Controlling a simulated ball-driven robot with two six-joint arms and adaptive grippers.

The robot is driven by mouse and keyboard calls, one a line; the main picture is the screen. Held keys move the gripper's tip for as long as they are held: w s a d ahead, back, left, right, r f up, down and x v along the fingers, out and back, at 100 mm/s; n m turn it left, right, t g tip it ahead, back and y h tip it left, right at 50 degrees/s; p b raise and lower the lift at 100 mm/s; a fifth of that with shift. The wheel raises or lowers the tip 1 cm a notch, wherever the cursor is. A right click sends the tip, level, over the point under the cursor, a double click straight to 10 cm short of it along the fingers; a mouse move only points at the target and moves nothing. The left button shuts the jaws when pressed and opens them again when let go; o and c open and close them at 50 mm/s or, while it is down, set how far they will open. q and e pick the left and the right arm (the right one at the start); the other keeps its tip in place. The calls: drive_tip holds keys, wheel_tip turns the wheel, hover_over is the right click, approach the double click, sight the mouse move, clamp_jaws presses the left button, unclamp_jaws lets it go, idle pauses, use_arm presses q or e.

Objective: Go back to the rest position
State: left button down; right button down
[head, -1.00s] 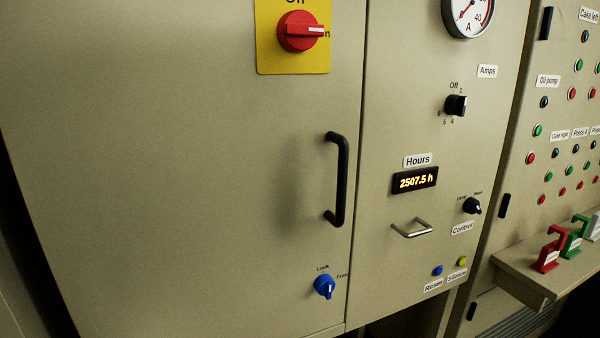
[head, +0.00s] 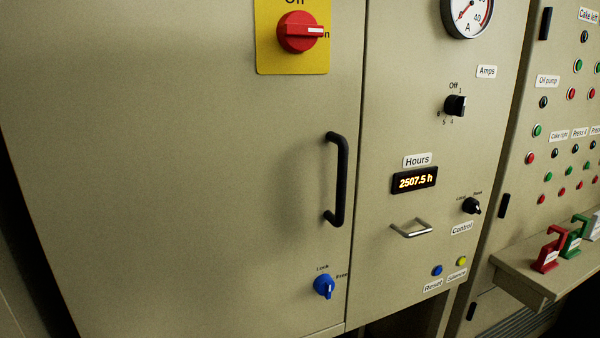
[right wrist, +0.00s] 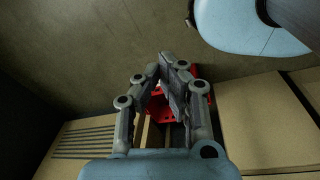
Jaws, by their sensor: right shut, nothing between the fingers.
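My right gripper (right wrist: 163,75) shows in the right wrist view, its two grey fingers closed together at the tips. Nothing is held between them. A red object (right wrist: 165,108) lies behind the fingers, partly hidden by them, and I cannot tell what it is. In the head view neither gripper shows.
A beige cabinet (head: 180,190) fills the head view, with a black door handle (head: 341,180), a red rotary switch (head: 300,32) and a blue lock knob (head: 324,286). At the right, a shelf (head: 520,282) juts out, holding red (head: 547,258) and green (head: 570,245) padlock-like pieces.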

wheel_tip(320, 180, down, 16)
drive_tip(key=s+a+b, duration=0.1)
drive_tip(key=a+b, duration=0.1)
drive_tip(key=b, duration=1.3)
drive_tip(key=shift+r, duration=0.15)
